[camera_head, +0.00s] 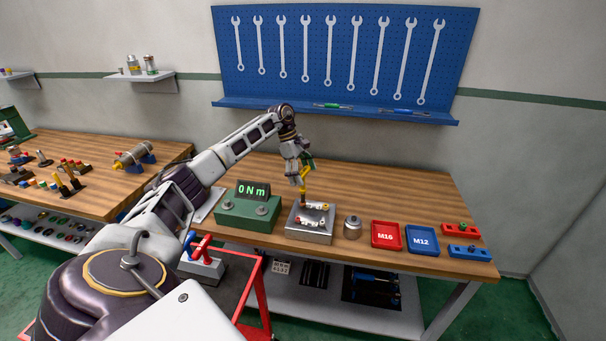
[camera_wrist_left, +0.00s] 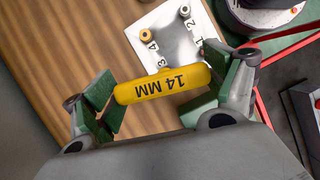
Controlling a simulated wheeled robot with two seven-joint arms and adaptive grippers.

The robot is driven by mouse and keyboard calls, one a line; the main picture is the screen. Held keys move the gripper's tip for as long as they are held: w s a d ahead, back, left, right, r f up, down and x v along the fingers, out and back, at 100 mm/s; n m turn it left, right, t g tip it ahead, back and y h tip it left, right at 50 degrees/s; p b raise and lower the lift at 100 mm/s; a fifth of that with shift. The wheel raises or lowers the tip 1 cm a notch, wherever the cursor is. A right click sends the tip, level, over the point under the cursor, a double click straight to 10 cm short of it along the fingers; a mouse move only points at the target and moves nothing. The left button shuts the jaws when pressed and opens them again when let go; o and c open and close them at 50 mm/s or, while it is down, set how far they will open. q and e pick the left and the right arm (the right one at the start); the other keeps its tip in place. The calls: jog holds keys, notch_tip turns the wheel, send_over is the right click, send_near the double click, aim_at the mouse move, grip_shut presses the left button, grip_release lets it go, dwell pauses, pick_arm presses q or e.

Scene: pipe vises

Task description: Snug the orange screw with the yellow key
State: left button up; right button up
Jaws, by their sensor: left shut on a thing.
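My left gripper (camera_head: 303,172) is shut on the yellow key, whose handle (camera_wrist_left: 165,83) reads "14 MM" in the left wrist view. The key (camera_head: 303,182) hangs down from the gripper over the rear left of the metal block (camera_head: 311,236). Its lower end meets the block's top area near number 3; I cannot tell whether it sits on a screw. In the left wrist view, the block (camera_wrist_left: 180,45) carries numbers 1 to 4, and a brass-coloured ring (camera_wrist_left: 146,36) shows near 4. I cannot make out which screw is orange. My right gripper is not in view.
A green torque display (camera_head: 252,191) left of the block reads 0 Nm. A metal cylinder (camera_head: 352,227), a red M16 tray (camera_head: 385,235), a blue M12 tray (camera_head: 422,239) and small red and blue holders (camera_head: 467,252) stand to the right. The bench behind them is clear.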

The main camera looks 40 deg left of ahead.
pick_arm(q)
jog(key=shift+f+m+g, duration=0.3)
jog(key=shift+m+g, duration=0.1)
jog(key=shift+m, duration=1)
jog(key=shift+s+g, duration=0.1)
jog(key=shift+g, duration=0.2)
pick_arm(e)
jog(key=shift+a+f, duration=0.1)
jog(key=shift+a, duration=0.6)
pick_arm(q)
jog(key=shift+m, duration=0.3)
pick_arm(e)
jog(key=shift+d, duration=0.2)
pick_arm(q)
jog(key=shift+m+g+b, duration=0.3)
jog(key=shift+m+g, duration=0.1)
jog(key=shift+m, duration=0.9)
jog(key=shift+m+g+y+b, duration=0.4)
jog(key=shift+m+g, duration=0.3)
jog(key=shift+m, duration=0.8)
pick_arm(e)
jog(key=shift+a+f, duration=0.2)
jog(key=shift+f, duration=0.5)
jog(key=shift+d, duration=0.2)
